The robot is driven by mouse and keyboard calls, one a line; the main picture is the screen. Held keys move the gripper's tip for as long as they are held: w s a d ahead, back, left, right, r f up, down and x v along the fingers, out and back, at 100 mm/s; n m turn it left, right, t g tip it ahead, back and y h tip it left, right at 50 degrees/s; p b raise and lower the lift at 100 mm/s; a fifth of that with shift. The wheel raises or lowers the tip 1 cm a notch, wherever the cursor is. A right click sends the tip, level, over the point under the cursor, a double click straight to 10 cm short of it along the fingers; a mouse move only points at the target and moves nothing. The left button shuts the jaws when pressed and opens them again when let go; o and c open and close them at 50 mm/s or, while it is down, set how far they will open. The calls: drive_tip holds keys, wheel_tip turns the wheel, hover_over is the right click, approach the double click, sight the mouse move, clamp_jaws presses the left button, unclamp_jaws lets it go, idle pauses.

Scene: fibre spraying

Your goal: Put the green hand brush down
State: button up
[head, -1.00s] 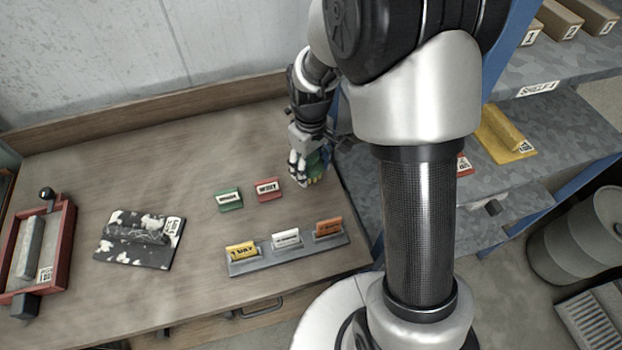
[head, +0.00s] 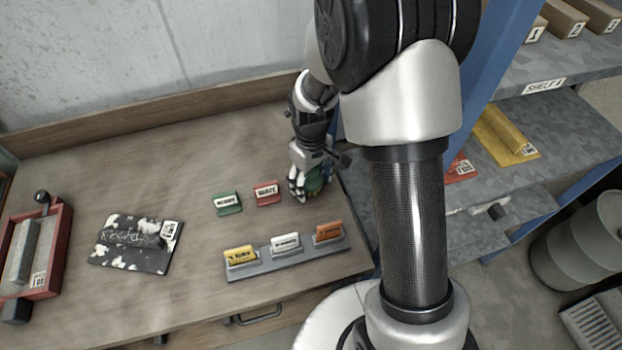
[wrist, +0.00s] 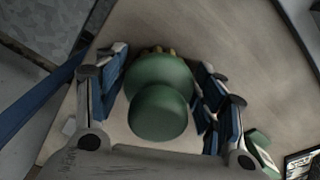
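The green hand brush (wrist: 160,112) sits between the two fingers of my gripper (wrist: 163,78) in the wrist view. Its round green top faces the camera, with a wider green body and a little of the tan bristles beyond it. The blue finger pads lie close against both sides, and my gripper appears shut on it. In the head view my gripper (head: 305,185) is low over the right part of the wooden table (head: 190,160). The brush (head: 315,184) is partly hidden behind the fingers there. Whether the bristles touch the table cannot be told.
A grey rack (head: 290,263) with yellow, white and orange cards is nearer. A speckled black-white tool (head: 135,243) and red tray (head: 62,250) lie left. Grey shelves (head: 570,130) stand right.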

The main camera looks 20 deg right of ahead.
drive_tip(key=shift+o, duration=0.6)
wheel_tip(320, 180, up, 12)
drive_tip(key=p, duration=0.4)
wheel_tip(320, 180, up, 5)
hover_over(313, 186)
drive_tip(key=s+r+m+t, duration=0.2)
drive_tip(key=s+r, duration=0.3)
drive_tip(key=s, duration=0.4)
drive_tip(key=s+r+m+t, duration=0.2)
drive_tip(key=s+r, duration=0.4)
drive_tip(key=s, duration=0.4)
drive_tip(key=shift+m+t, duration=0.3)
drive_tip(key=shift+m, duration=0.2)
drive_tip(key=shift+o, duration=0.3)
drive_tip(key=shift+w, duration=0.1)
